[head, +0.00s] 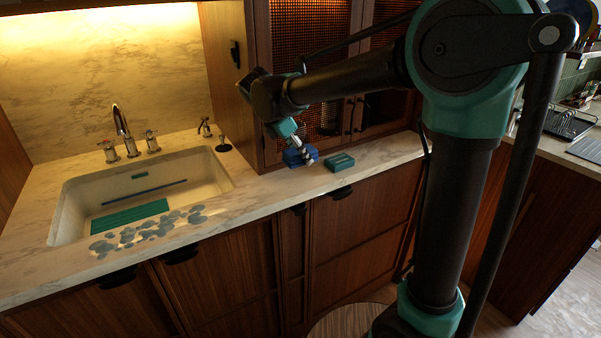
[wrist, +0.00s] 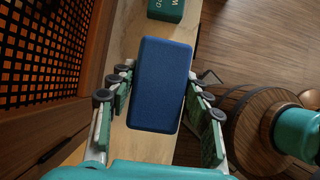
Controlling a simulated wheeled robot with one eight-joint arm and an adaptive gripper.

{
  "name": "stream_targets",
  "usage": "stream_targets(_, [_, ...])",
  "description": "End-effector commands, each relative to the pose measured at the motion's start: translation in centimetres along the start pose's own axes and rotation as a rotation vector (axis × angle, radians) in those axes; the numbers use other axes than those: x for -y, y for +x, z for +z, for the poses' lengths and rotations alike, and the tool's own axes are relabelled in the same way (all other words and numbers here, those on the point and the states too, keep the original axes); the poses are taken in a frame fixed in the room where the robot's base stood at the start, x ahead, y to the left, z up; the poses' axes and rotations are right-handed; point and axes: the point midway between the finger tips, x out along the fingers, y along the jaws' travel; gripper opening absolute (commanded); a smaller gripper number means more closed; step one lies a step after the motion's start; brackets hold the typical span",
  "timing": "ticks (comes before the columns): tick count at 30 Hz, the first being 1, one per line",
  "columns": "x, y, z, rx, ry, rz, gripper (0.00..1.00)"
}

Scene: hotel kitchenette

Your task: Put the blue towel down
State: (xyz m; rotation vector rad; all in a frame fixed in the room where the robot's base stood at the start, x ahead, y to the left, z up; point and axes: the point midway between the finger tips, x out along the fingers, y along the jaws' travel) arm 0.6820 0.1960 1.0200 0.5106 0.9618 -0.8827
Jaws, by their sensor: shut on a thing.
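The blue towel (head: 298,157) is a compact folded block, low over the counter by the cabinet front in the head view. In the wrist view the towel (wrist: 160,85) fills the space between the fingers, its long side running away from the palm. My gripper (head: 304,150) points down and is shut on the towel; its fingers also show on both sides of it in the wrist view (wrist: 161,78). The towel's underside is hidden, so I cannot tell whether it touches the counter (head: 262,192).
A teal box (head: 340,162) with white lettering lies just right of the towel; it also shows in the wrist view (wrist: 166,9). The mesh-door cabinet (head: 310,60) rises close behind. The sink (head: 65,212) is at left, with grey-blue puddles (head: 150,230) along its front edge.

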Motion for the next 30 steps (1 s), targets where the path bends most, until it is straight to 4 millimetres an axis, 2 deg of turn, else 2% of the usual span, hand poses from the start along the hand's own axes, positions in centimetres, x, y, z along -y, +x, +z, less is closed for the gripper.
stream_targets(3, [0.0,1.7,-1.0,0.0,0.0,0.0,0.22])
stream_targets(9, [0.0,3.0,-1.7,0.0,0.0,0.0,0.22])
stream_targets(16, [0.0,5.5,-3.1,0.0,0.0,0.0,0.22])
stream_targets(29, [0.0,6.1,-3.5,0.0,0.0,0.0,0.22])
stream_targets(30, [0.0,6.1,-3.5,0.0,0.0,0.0,0.51])
